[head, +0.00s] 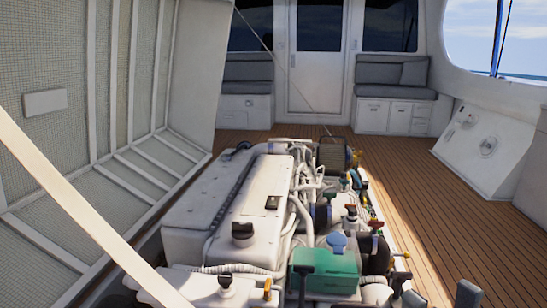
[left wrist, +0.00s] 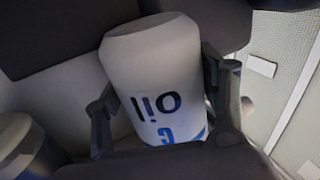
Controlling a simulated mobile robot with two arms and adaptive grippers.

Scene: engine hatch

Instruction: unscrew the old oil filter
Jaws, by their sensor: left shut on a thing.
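The oil filter (left wrist: 150,75) is a white cylinder with dark "oil" lettering and blue markings, in the middle of the left wrist view. My left gripper (left wrist: 158,82) is shut on it, with one dark finger on each side. Whether the filter is still joined to the engine cannot be told. I cannot make out the filter or my left gripper in the head view. At the bottom right of the head view, two dark fingertips of my right gripper (head: 441,296) stand apart with nothing seen between them.
The white engine (head: 250,205) with hoses fills the middle of the head view. A green box (head: 325,270) sits at its near end. The raised hatch (head: 75,95) stands at left. Another whitish cylinder (left wrist: 18,140) is at the wrist view's left edge. Wooden deck (head: 455,210) at right is clear.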

